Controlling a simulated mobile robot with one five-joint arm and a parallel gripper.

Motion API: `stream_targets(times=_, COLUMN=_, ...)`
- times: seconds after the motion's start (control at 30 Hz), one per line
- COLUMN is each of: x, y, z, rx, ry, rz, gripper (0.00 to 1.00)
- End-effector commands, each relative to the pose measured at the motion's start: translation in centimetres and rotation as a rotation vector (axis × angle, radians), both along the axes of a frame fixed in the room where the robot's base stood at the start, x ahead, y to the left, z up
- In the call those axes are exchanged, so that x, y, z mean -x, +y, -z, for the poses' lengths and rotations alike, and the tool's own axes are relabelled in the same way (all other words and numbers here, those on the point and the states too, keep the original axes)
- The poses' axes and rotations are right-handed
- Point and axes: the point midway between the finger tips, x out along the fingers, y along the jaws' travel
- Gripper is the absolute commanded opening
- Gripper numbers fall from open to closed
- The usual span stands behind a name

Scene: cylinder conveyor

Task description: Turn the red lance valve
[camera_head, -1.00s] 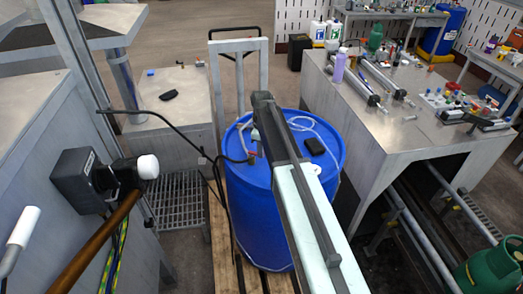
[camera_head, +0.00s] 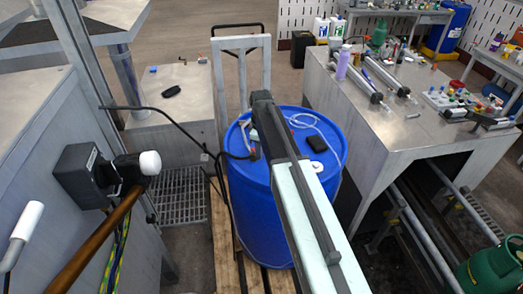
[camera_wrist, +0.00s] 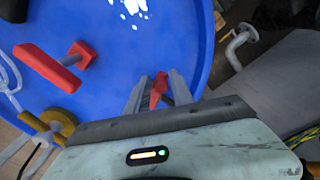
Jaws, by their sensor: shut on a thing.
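In the wrist view, my gripper (camera_wrist: 156,92) is over the top of the blue drum (camera_wrist: 110,70). Its two grey fingers are shut on a small red handle (camera_wrist: 158,88), which I take to be the red lance valve. A second red piece (camera_wrist: 45,66), T-shaped, stands to the left on the drum lid, apart from the fingers. A brass-coloured fitting (camera_wrist: 52,125) is at lower left, partly cut off by my gripper body. In the head view, the blue drum (camera_head: 250,215) stands in the middle; my arm crosses in front of it and the fingertips are hidden.
The drum stands on a wooden pallet (camera_head: 222,240) by a grey hand-truck frame (camera_head: 240,42). A black hose (camera_head: 165,112) runs to the drum from the left. A metal workbench (camera_head: 400,135) stands close on the right, and a grey cabinet (camera_head: 40,150) on the left.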

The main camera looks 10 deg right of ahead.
Motion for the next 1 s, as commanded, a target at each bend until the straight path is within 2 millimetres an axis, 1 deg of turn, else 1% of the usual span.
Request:
stream_targets(times=0.03, x=-0.1, y=0.3, z=0.0, rx=-0.006, ry=-0.002, rz=-0.004, gripper=0.13)
stream_targets(times=0.2, x=0.0, y=0.6, z=0.0, rx=-0.006, ry=-0.004, rz=-0.005, gripper=0.14)
stream_targets(times=0.4, x=0.3, y=1.6, z=0.0, rx=-0.007, ry=-0.004, rz=-0.006, gripper=0.18)
stream_targets(times=0.77, x=0.1, y=1.9, z=0.0, rx=-0.006, ry=-0.007, rz=-0.005, gripper=0.19)
stream_targets(times=0.8, x=0.1, y=1.9, z=0.0, rx=-0.007, ry=-0.008, rz=-0.005, gripper=0.39)
stream_targets(times=0.87, x=0.1, y=1.9, z=0.0, rx=-0.007, ry=-0.008, rz=-0.005, gripper=0.56)
stream_targets(times=0.9, x=0.1, y=1.8, z=0.0, rx=-0.006, ry=-0.007, rz=-0.004, gripper=0.67)
stream_targets(times=1.0, x=0.2, y=1.7, z=0.0, rx=-0.005, ry=-0.005, rz=-0.003, gripper=0.91)
